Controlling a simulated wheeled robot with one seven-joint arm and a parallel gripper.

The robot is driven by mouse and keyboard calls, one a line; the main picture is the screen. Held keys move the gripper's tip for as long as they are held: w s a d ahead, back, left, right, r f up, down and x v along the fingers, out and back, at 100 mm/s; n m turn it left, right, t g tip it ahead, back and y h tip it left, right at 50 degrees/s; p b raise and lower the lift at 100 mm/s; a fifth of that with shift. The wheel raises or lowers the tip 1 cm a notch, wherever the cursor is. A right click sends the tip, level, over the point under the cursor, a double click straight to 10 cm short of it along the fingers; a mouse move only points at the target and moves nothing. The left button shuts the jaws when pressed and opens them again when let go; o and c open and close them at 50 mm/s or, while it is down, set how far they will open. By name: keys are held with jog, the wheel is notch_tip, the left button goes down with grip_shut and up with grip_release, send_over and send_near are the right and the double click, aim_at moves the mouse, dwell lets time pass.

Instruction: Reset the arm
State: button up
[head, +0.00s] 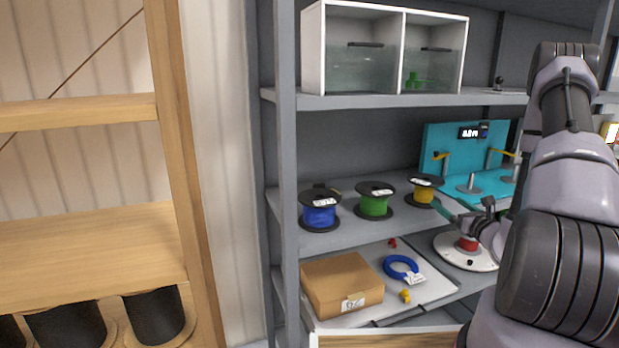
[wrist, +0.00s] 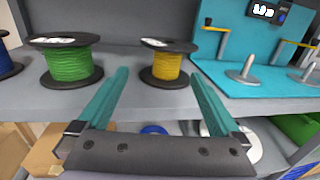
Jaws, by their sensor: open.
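My gripper (wrist: 158,92) is open in the wrist view, its two teal fingers apart with nothing between them. Beyond the fingertips, a yellow cable reel (wrist: 166,64) stands on the grey shelf. A green cable reel (wrist: 70,62) stands to its left, and the edge of a blue reel (wrist: 5,62) shows at the far left. In the head view my gripper (head: 452,208) is at the front of the middle shelf, near the yellow reel (head: 422,191). My arm covers the right side of that view.
A teal winding stand (head: 452,150) with grey pegs is on the middle shelf. Below are a cardboard box (head: 340,283), a blue cable coil (head: 402,268) and a white disc (head: 465,258) with a red part. A glass-fronted cabinet (head: 312,50) sits above. A wooden rack (head: 180,120) stands left.

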jog(key=s+a+r+n+g+y, duration=0.2)
jog(key=a+r+n+g+y, duration=0.2)
jog(key=a+r+n+y, duration=0.75)
jog(key=s+a+r+n+g, duration=0.8)
jog(key=s+a+r+g, duration=0.15)
jog(key=a, duration=0.25)
jog(key=s+r+n+g+h, duration=0.1)
jog(key=s+n+g+h, duration=0.2)
jog(key=s+n+h, duration=0.6)
jog(key=s+d+r+t+h, duration=0.4)
jog(key=s+d+r+t, duration=0.1)
jog(key=r, duration=0.3)
jog(key=shift+s+d+n+t, duration=0.15)
jog(key=shift+d+n+t, duration=0.3)
jog(key=shift+d, duration=0.35)
